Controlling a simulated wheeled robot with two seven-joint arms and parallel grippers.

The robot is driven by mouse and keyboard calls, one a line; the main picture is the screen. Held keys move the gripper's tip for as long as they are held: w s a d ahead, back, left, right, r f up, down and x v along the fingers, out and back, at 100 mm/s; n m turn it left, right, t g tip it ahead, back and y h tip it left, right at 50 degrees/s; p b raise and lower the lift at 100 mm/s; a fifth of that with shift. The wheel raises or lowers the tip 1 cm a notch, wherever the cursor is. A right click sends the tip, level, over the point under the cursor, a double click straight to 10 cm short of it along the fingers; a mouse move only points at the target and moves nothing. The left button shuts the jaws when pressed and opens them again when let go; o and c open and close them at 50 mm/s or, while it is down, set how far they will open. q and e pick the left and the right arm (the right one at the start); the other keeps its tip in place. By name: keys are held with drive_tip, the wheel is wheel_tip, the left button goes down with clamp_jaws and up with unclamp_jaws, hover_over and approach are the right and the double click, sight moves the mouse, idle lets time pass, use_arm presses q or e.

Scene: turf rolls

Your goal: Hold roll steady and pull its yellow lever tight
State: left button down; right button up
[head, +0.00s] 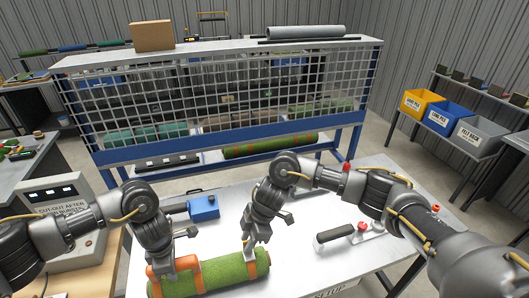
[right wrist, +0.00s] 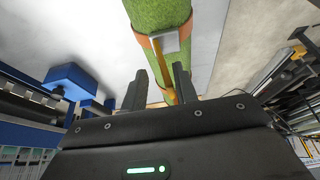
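The green turf roll (head: 222,273) lies on the white table at the front, with orange bands around it. My left gripper (head: 183,283) is down at its left part, over an orange band (head: 160,269); the grip itself is not clear. My right gripper (head: 249,246) is just above the roll's right part. In the right wrist view, its two fingers (right wrist: 160,88) are apart with nothing clearly held between them. Beyond them the roll (right wrist: 160,12) carries a band with a grey buckle (right wrist: 172,40) and a yellow lever (right wrist: 158,52).
A blue box-like tool (head: 203,208) lies behind the roll. A dark-handled tool (head: 338,233) with a red knob lies to the right on the table (head: 300,265). A grey control box (head: 62,215) stands left. A mesh rack (head: 220,95) stands behind; labelled bins (head: 437,118) are far right.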

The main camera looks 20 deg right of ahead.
drive_tip(key=v, duration=0.9)
drive_tip(key=w+a+r+t+y, duration=0.2)
drive_tip(key=w+y, duration=0.1)
drive_tip(key=w, duration=0.3)
drive_tip(key=w+a+r+t+y, duration=0.2)
drive_tip(key=w+t+y, duration=0.1)
drive_tip(key=w, duration=0.4)
drive_tip(key=w+d+m+t+h, duration=0.2)
drive_tip(key=w+d+m+t, duration=0.2)
drive_tip(key=w+d+t, duration=0.4)
drive_tip(key=shift+w+d+f+m, duration=0.15)
drive_tip(key=shift+w+d+m, duration=0.15)
drive_tip(key=shift+w+d, duration=2.05)
drive_tip(key=shift+s+d, duration=0.4)
